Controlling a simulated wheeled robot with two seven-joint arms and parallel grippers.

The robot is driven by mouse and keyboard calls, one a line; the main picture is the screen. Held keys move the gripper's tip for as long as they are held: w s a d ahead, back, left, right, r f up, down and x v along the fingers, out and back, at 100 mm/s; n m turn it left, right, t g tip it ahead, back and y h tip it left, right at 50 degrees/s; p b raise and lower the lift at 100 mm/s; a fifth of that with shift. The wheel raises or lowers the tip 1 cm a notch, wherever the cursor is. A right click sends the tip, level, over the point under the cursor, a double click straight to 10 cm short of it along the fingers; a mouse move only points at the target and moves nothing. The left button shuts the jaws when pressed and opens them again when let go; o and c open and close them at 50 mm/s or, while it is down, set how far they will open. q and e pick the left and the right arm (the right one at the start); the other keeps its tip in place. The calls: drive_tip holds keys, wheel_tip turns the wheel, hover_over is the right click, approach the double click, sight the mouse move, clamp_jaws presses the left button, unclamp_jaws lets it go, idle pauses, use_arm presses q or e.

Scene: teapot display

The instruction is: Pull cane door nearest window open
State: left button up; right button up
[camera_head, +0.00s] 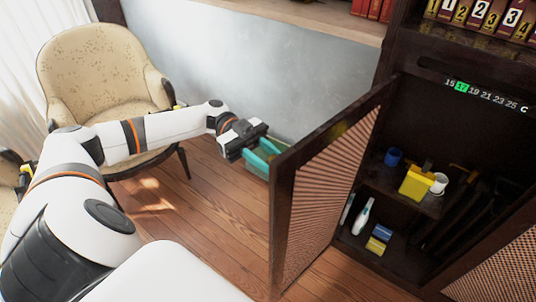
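The cane door nearest the window (325,185) has a dark wooden frame with a woven cane panel. It stands swung well out from the dark cabinet (395,60), so the inside shows. My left gripper (264,154) has teal fingers and is at the outer, free edge of this door, on its window side. The fingers look spread apart with nothing clearly between them. The door's frame hides part of the tips, so I cannot tell whether they touch it. My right gripper is out of view.
Inside the cabinet are a yellow box (417,183), a white cup (439,183), a blue cup (394,157) and a white bottle (363,217). Another cane door (500,272) is at lower right. A cream armchair (95,70) stands at left. Wooden floor (205,215) is clear between.

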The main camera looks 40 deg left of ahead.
use_arm(q)
drive_tip(key=shift+o, duration=1.2)
drive_tip(key=shift+r, duration=0.1)
drive_tip(key=w+a+b, duration=0.1)
drive_tip(key=a+b, duration=0.3)
drive_tip(key=a, duration=0.8)
drive_tip(key=shift+w, duration=0.4)
